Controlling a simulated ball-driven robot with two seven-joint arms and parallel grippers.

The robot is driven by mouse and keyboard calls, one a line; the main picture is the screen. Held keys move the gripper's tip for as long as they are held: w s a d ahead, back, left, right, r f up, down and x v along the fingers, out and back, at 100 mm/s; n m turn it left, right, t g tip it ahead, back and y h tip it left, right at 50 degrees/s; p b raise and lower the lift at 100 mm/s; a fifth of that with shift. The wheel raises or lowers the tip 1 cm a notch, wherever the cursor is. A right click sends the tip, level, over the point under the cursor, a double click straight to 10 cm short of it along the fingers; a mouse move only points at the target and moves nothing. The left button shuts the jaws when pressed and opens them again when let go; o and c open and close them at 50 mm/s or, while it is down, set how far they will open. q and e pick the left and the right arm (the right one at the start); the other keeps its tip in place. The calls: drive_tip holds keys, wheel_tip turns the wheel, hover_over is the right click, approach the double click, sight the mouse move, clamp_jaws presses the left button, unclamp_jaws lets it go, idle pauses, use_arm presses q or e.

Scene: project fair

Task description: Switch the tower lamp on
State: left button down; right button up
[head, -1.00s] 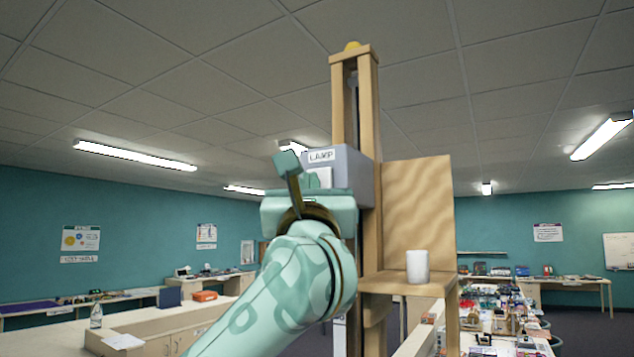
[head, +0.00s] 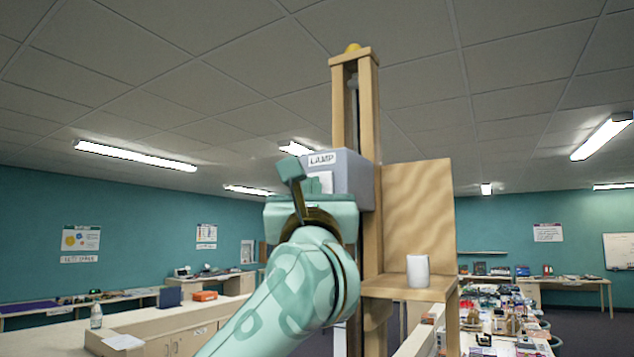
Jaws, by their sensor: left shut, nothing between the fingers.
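My left gripper (head: 305,178) is shut and empty, right in front of the plate. I cannot tell whether the fingers touch the switch. My right gripper is not in view.
A wooden shelf (head: 408,292) with an upright back panel (head: 418,220) joins the tower's right side. A white cup (head: 418,271) stands on it. A long counter (head: 165,325) is at the lower left, and a cluttered table is at the right.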

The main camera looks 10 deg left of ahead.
use_arm(q)
drive_tip(key=shift+w, duration=0.15)
idle(0.3)
drive_tip(key=shift+s, duration=0.3)
drive_tip(key=s+a, duration=0.2)
drive_tip(key=s, duration=0.3)
drive_tip(key=shift+s+a+b, duration=0.2)
drive_tip(key=shift+s+b, duration=0.1)
drive_tip(key=shift+b, duration=0.1)
